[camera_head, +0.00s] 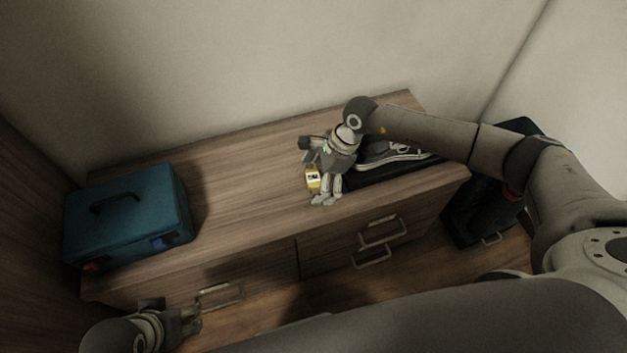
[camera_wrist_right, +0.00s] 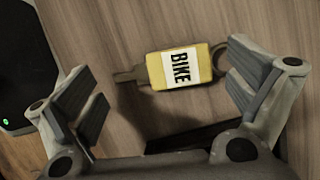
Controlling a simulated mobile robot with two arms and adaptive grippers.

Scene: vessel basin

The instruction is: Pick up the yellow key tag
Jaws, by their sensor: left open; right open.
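The yellow key tag (camera_head: 312,179) lies on the wooden dresser top, just left of my right gripper (camera_head: 325,200). In the right wrist view the tag (camera_wrist_right: 180,69) has a white label reading "BIKE", with a key on its left and a ring on its right. My right gripper (camera_wrist_right: 165,95) is open and empty, its two fingers on either side of the tag, apart from it. My left gripper (camera_head: 195,318) is open at the lower left, in front of the dresser and away from the tag.
A teal case (camera_head: 128,214) stands on the left end of the dresser (camera_head: 235,205). Sneakers (camera_head: 395,155) sit on a dark tray at the right, behind my right arm. A dark case (camera_head: 480,215) stands on the floor to the right. The dresser's middle is clear.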

